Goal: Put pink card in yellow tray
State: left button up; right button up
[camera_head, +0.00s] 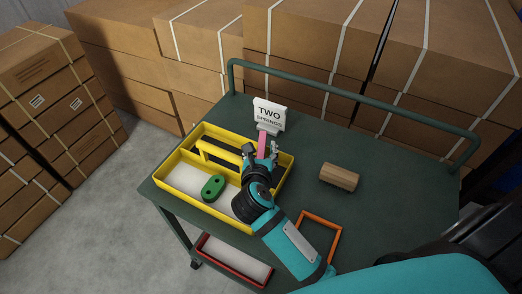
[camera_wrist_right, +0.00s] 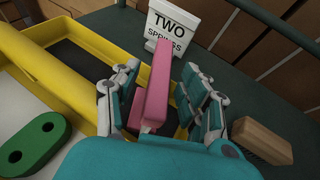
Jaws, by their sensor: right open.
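The yellow tray (camera_head: 192,205) lies on the green cart top, with a raised yellow handle across it. The pink card (camera_head: 262,143) shows as an upright pink piece by the tray's far right part; it also shows in the right wrist view (camera_wrist_right: 157,85). My right gripper (camera_head: 261,152) is over the right part of the tray. In the wrist view (camera_wrist_right: 162,75) its fingers are spread on either side of the pink card, with gaps beside it. The card's lower end is hidden by the gripper, so I cannot tell what it rests on. My left gripper is not in view.
A white "TWO SPRINGS" sign (camera_head: 269,112) stands just behind the pink card. A green two-holed piece (camera_head: 213,188) is in the tray's left part. A wooden block (camera_head: 339,177) and an orange frame (camera_head: 334,229) lie to the right. A green rail (camera_head: 350,96) edges the cart.

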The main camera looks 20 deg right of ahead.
jog(key=shift+r, duration=0.1)
jog(key=shift+r, duration=0.2)
jog(key=b+v, duration=0.2)
jog(key=v, duration=1)
jog(key=shift+f, duration=0.1)
